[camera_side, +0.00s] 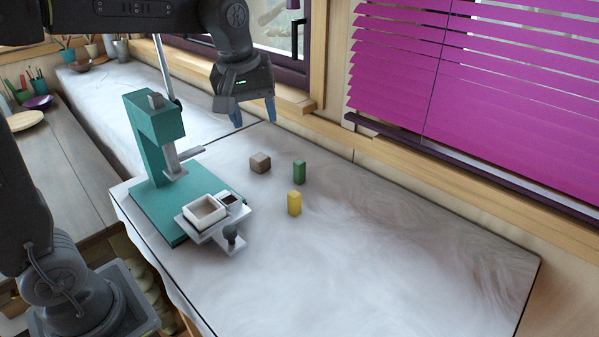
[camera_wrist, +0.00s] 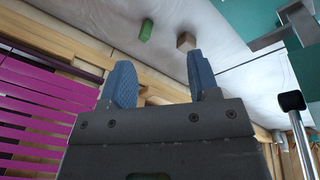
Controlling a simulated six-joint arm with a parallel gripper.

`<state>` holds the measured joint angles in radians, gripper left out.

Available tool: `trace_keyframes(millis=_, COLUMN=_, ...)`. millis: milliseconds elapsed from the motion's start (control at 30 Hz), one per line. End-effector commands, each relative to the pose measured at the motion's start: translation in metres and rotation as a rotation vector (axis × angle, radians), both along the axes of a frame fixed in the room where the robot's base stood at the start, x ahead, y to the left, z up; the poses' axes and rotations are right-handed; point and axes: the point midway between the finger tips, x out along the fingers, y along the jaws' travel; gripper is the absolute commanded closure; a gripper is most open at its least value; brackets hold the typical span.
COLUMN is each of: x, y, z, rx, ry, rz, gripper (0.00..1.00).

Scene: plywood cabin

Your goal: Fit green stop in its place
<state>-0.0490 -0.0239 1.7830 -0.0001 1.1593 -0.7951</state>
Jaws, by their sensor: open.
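The green stop (camera_side: 299,172) is a small upright block on the pale marbled worktop, right of the brown block. It also shows in the wrist view (camera_wrist: 146,30), beyond my fingers. My gripper (camera_side: 254,112) is open and empty, in the air above the back of the worktop, up and left of the green stop. In the wrist view its two blue fingers (camera_wrist: 163,82) stand apart with nothing between them. A teal press (camera_side: 155,130) stands at the left. Its base carries a grey fixture (camera_side: 222,226) with a cream tray (camera_side: 204,212) and a small dark square socket (camera_side: 229,199).
A yellow block (camera_side: 294,203) stands in front of the green stop, and a brown block (camera_side: 260,163) lies to its left; the brown one also shows in the wrist view (camera_wrist: 186,41). A lever handle rises behind the press. The worktop's right side is clear.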

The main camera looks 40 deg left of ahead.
Motion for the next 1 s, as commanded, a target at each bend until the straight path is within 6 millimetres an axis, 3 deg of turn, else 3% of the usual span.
trace_keyframes(millis=33, x=0.023, y=0.004, z=-0.007, rx=-0.018, ry=0.033, rz=0.081, gripper=0.45)
trace_keyframes(millis=200, x=0.083, y=0.015, z=-0.031, rx=-0.063, ry=0.120, rz=0.367, gripper=0.45)
trace_keyframes(millis=400, x=0.127, y=0.024, z=-0.063, rx=-0.085, ry=0.188, rz=0.615, gripper=0.45)
trace_keyframes(millis=667, x=0.141, y=0.028, z=-0.087, rx=-0.089, ry=0.214, rz=0.709, gripper=0.45)
trace_keyframes(millis=1000, x=0.141, y=0.028, z=-0.148, rx=-0.089, ry=0.213, rz=0.706, gripper=0.45)
